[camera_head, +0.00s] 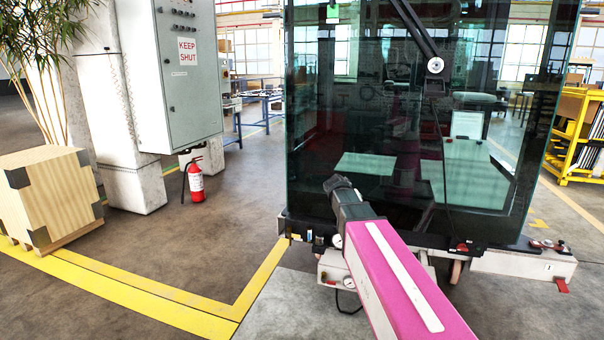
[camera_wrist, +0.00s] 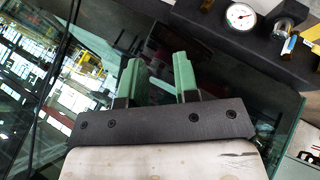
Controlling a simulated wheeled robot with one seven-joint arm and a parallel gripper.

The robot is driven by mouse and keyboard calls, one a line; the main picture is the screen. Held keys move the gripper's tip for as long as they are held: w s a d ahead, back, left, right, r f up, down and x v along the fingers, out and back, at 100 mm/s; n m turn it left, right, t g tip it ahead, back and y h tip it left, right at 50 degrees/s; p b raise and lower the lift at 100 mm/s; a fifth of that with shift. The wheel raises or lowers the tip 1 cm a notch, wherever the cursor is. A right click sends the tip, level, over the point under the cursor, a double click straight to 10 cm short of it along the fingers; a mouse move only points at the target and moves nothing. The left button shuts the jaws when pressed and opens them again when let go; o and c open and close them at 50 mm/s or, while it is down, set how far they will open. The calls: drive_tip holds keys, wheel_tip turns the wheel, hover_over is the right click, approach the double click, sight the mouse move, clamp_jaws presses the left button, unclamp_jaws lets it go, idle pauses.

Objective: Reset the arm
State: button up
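My arm, with its magenta link, reaches up from the lower right in the head view, its dark end in front of the glass cab (camera_head: 345,110). I cannot make out the fingers there. In the wrist view my gripper (camera_wrist: 158,72) shows two green fingers standing apart, with nothing held between them. Dark glass lies behind the fingers in the wrist view. A round dial gauge (camera_wrist: 240,16) on a dark ledge shows at the upper right of that view, beyond the fingers.
The cab stands on a low trolley base (camera_head: 520,262) right in front of my arm. A wooden crate (camera_head: 55,198), a grey cabinet (camera_head: 188,85) and a red fire extinguisher (camera_head: 195,180) stand left. A yellow rack (camera_head: 575,135) stands right. Floor between crate and cab is clear.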

drive_tip(key=s+a+f+g+y, duration=0.2)
drive_tip(key=s+f+g+y, duration=0.2)
drive_tip(key=s+f, duration=1.6)
drive_tip(key=s+y, duration=0.3)
drive_tip(key=s, duration=0.1)
drive_tip(key=shift+a+f, duration=0.15)
drive_tip(key=shift+a, duration=0.05)
drive_tip(key=shift+d, duration=0.1)
